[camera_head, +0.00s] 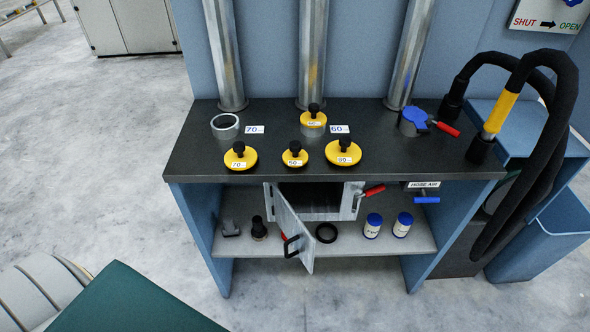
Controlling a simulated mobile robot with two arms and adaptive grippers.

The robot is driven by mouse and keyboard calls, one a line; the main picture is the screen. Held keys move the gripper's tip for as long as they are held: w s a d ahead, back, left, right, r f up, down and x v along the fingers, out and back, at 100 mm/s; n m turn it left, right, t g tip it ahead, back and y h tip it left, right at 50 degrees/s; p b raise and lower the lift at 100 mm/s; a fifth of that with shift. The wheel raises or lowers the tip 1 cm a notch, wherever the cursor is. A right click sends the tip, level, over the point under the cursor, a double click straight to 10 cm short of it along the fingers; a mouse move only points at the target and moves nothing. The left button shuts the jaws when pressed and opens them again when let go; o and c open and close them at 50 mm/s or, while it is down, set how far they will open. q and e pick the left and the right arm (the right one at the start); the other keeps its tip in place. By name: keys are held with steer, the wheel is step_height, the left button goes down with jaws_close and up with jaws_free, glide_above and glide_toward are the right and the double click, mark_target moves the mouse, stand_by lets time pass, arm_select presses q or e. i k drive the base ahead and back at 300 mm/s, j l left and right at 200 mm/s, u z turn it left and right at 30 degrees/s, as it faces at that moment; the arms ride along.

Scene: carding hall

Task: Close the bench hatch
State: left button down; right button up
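The bench hatch is a grey metal box front under the bench top, with a dark opening (312,201). Its door (296,232) is hinged at the left of the opening and stands swung well outward, towards me. A black pull handle (291,246) is on the door, and a bit of red shows beside it. A red-handled lever (372,191) sits at the right side of the hatch frame. Neither of my grippers shows in the head view.
The dark bench top (290,122) carries several yellow knobbed caps. Small fittings, a black ring (326,233) and two labelled jars (373,226) stand on the lower shelf (350,247). A thick black hose (540,150) and blue bin (540,245) are at right.

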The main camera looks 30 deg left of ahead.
mark_target(297, 234)
steer(key=u, duration=0.85)
